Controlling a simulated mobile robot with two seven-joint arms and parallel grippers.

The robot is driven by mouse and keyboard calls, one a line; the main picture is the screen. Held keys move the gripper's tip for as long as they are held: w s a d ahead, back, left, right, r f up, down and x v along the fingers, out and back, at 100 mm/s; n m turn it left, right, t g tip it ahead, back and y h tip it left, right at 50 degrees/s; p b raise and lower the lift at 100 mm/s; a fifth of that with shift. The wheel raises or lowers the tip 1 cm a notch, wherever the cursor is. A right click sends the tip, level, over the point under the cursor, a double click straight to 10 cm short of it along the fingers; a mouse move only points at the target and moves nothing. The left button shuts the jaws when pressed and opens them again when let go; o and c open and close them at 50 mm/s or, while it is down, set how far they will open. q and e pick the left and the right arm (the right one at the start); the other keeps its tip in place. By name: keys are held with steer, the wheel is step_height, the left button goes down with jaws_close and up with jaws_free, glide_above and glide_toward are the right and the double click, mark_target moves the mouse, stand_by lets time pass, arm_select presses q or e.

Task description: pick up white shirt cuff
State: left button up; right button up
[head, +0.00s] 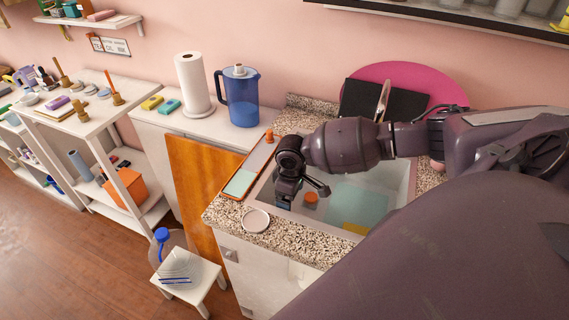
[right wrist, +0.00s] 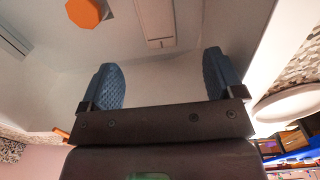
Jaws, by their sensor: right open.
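I see no white shirt and cannot make out a cuff in either view. A small white round thing (head: 256,220) with a rim lies on the speckled counter, left of the sink; it may be a dish or a ring. It also seems to show at the right edge of the right wrist view (right wrist: 287,106). My right gripper (head: 304,192) points down over the sink (head: 401,187). In the right wrist view its two blue pads (right wrist: 164,78) are wide apart with nothing between them. My left gripper is not in view.
In the sink are an orange piece (head: 311,197) and a yellow patch (head: 354,228). A tray (head: 241,183) lies on the counter's left. A blue jug (head: 242,100) and paper roll (head: 194,84) stand behind. A stool (head: 203,284) with a bottle (head: 173,257) stands on the floor.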

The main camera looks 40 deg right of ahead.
steer(key=f, duration=0.5)
steer(key=shift+s+d, duration=0.2)
steer(key=shift+s, duration=0.05)
steer(key=shift+d+f, duration=0.15)
steer(key=shift+f, duration=1.35)
steer(key=shift+d+f, duration=0.15)
steer(key=shift+f, duration=1.35)
steer(key=shift+s, duration=0.1)
steer(key=c, duration=1)
